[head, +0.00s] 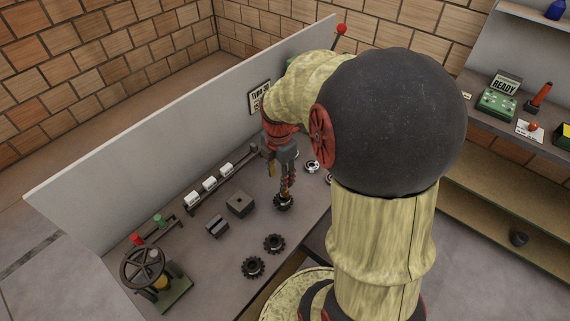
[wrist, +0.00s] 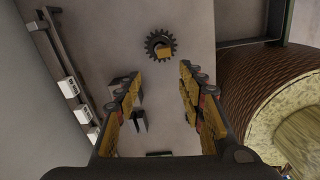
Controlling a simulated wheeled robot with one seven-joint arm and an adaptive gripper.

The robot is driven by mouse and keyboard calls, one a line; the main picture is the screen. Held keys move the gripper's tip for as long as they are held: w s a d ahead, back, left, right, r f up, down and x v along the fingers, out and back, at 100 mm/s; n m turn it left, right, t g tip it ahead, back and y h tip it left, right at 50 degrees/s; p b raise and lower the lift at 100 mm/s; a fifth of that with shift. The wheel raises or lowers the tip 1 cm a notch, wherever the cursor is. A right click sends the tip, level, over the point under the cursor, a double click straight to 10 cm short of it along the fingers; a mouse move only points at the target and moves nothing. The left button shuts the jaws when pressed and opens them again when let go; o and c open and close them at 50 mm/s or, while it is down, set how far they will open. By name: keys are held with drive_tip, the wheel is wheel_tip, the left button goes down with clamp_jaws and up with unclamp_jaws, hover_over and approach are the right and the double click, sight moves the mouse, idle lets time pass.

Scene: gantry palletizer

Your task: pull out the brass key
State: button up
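My gripper (head: 280,180) points down over the bench. In the wrist view its two yellow-padded fingers (wrist: 160,95) are spread wide with nothing held between them. A black toothed gear (wrist: 153,40) lies past the fingertips, at the top of that view. A small brass-coloured block (wrist: 165,52) shows at the gear's centre and may be the brass key; its exact shape is too small to tell. In the head view what seems to be the same gear (head: 284,203) is just below my gripper, and the brass piece cannot be made out there.
Two grey blocks (head: 240,204) (head: 217,227) stand beside a rail with white blocks (head: 210,183). Two more black gears (head: 274,243) (head: 252,267) lie nearer. A handwheel (head: 143,268) stands at the bench's left end. A grey panel (head: 150,130) closes the back.

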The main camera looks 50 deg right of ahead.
sight(285, 196)
drive_tip(key=shift+s+d+f+n+p, duration=0.1)
drive_tip(key=shift+d+f+n+p, duration=0.1)
drive_tip(key=shift+d+n, duration=0.2)
drive_tip(key=shift+s+d+f+n+p, duration=0.15)
drive_tip(key=shift+d+n, duration=0.15)
drive_tip(key=shift+d, duration=0.2)
drive_tip(key=shift+d+f, duration=0.1)
drive_tip(key=shift+f, duration=0.15)
drive_tip(key=shift+f+b, duration=0.6)
drive_tip(key=shift+f, duration=3.15)
drive_tip(key=shift+c, duration=1.4)
clamp_jaws()
